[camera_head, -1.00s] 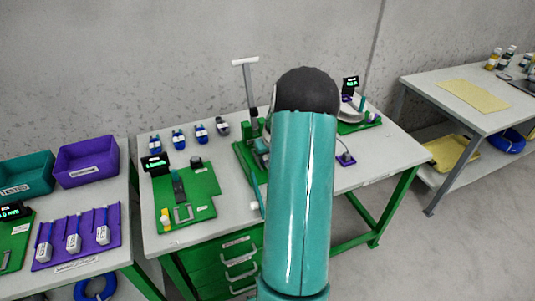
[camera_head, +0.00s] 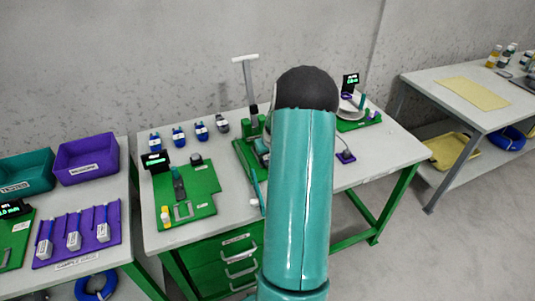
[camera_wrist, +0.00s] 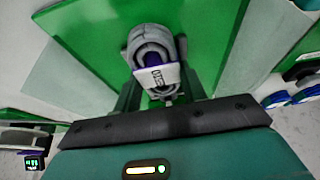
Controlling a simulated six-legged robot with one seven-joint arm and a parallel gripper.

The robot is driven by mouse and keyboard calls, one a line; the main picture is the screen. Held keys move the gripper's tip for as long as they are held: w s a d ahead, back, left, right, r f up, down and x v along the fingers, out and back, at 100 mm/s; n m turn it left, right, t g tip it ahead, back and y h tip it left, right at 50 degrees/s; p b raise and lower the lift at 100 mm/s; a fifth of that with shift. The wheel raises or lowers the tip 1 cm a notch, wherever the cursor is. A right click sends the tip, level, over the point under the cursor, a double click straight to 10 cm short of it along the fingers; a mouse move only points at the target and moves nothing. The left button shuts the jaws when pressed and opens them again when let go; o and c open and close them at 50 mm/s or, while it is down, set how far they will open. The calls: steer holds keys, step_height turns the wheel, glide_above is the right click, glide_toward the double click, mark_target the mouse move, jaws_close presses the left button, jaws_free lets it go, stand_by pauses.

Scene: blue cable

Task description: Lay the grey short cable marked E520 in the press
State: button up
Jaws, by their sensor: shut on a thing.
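My gripper (camera_wrist: 157,92) is shut on a grey coiled cable (camera_wrist: 149,42) in the wrist view. The cable carries a white label with dark print, upside down and hard to read, and a purple part shows at it. Behind the cable is a large green surface (camera_wrist: 215,35); I cannot tell whether the cable touches it. In the head view my arm hides the gripper and the held cable. The green press (camera_head: 243,152) with an upright lever and white T-handle stands on the middle table, partly hidden by my arm.
A row of coiled cables (camera_head: 178,137), blue ones and a grey one (camera_head: 221,125), lies behind a green test board (camera_head: 200,183). A purple bin (camera_head: 88,160) and a purple board (camera_head: 100,245) are at left. A scale (camera_head: 352,108) stands right of my arm.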

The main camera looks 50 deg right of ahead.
steer(key=o, duration=1.1)
steer(key=shift+r, duration=0.1)
steer(key=shift+r, duration=3.9)
